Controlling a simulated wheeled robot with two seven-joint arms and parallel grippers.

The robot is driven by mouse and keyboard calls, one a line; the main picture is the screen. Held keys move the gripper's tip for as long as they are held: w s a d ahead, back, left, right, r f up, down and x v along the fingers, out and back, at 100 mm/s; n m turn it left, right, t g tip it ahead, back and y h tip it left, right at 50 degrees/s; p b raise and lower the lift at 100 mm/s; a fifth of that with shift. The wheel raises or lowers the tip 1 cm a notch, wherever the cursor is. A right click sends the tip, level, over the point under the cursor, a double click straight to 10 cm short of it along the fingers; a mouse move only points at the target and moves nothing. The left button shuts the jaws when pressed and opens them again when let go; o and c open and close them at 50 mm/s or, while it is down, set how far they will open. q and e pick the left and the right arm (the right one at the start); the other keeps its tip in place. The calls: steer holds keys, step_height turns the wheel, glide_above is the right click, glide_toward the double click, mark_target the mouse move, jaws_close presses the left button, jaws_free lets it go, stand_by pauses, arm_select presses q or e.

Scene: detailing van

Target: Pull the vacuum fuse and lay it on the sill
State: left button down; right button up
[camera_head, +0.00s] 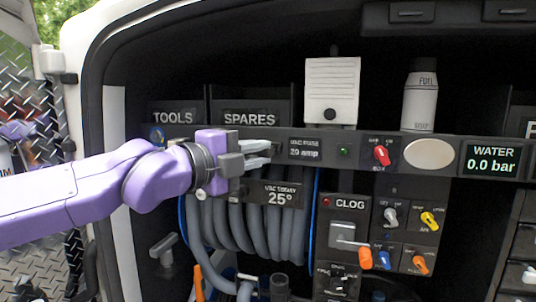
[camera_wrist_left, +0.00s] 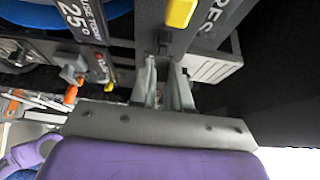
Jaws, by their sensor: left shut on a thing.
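My left gripper (camera_head: 268,153) reaches in from the left. Its fingers are shut at the front rail, just left of the label reading "VAC FUSE 20 amp" (camera_head: 305,147). The vacuum fuse is between the fingertips, so it is mostly hidden in both views. In the left wrist view the two grey fingers (camera_wrist_left: 165,82) point up close to the rail, with a small dark part at their tips. I cannot make out whether the fuse is still seated. I cannot single out the sill. My right gripper is not in view.
A yellow block (camera_wrist_left: 180,12) shows beyond the fingertips in the left wrist view. A grey coiled hose (camera_head: 255,230) hangs below the gripper. The CLOG panel (camera_head: 349,204) with several toggles is to the right. A white box (camera_head: 332,85) and a bottle (camera_head: 421,100) stand above the rail.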

arm_select(q)
steer(key=shift+s+a+b, duration=0.25)
steer(key=shift+s+b, duration=0.2)
steer(key=shift+s, duration=0.4)
steer(key=shift+s+a+b, duration=0.25)
steer(key=shift+s+b, duration=0.15)
steer(key=shift+s, duration=0.4)
